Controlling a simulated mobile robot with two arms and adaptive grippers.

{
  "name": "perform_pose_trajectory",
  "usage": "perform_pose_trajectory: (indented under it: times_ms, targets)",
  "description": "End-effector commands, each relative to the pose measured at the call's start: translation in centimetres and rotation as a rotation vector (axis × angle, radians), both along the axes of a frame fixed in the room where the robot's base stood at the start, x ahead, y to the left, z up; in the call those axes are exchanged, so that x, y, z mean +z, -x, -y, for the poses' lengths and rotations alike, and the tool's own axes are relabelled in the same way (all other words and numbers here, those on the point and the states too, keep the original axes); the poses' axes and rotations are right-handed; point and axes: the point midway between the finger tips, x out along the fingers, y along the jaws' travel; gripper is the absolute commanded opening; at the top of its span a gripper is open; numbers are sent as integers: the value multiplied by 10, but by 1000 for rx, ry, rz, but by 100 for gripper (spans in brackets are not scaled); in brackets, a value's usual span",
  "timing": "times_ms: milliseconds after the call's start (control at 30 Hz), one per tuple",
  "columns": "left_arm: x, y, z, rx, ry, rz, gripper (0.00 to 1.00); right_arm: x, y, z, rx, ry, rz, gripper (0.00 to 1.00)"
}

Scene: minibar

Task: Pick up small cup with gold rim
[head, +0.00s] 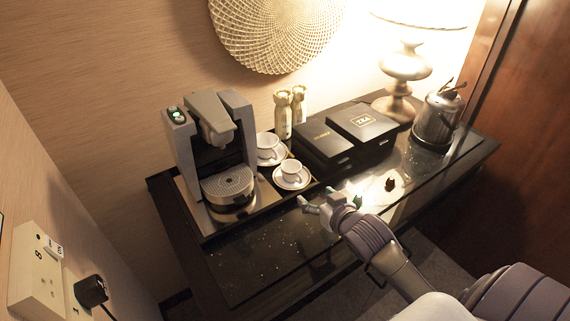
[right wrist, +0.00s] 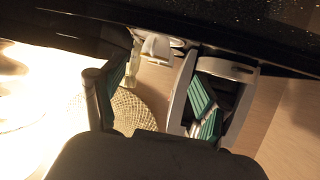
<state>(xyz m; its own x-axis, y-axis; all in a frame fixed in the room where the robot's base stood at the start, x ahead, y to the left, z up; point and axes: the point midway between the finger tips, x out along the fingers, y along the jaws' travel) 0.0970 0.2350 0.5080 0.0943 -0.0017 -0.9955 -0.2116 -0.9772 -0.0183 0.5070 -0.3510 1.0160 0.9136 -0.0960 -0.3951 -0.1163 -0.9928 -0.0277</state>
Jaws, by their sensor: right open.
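In the head view a small white cup (head: 291,168) stands upright on a white saucer (head: 292,181), between the coffee machine and the black boxes. A larger white cup (head: 267,146) on its own saucer stands behind it. The gold rim is too small to make out. My right gripper (head: 329,201) is open and empty, in front of the small cup and a little to its right, apart from it. In the right wrist view a white cup (right wrist: 157,48) shows beyond and between the spread fingers; which cup it is I cannot tell. My left gripper is not in view.
The coffee machine (head: 221,145) stands left of the cups. Black boxes (head: 325,142) stand to the right, with small bottles (head: 283,117) behind. A kettle (head: 436,122) and lamp (head: 404,75) are farther right. The glossy counter front (head: 258,262) is clear; a small dark object (head: 390,184) lies right of my gripper.

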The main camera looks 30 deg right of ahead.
Motion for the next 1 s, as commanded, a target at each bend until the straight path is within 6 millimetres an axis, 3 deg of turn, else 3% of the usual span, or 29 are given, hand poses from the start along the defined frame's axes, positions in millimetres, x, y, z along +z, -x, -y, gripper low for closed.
perform_pose_trajectory:
  times_ms: [167,300,467,800,1000]
  targets:
    - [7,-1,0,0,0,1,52,-8,-30,4,-2,-3,8,74]
    - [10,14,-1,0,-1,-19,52,-19,-55,7,-1,-1,6,74]
    - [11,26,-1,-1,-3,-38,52,-28,-73,8,-1,-1,5,74]
    - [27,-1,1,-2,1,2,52,-39,-102,13,-1,-2,4,74]
    - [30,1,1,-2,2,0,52,-49,-121,15,0,-2,5,74]
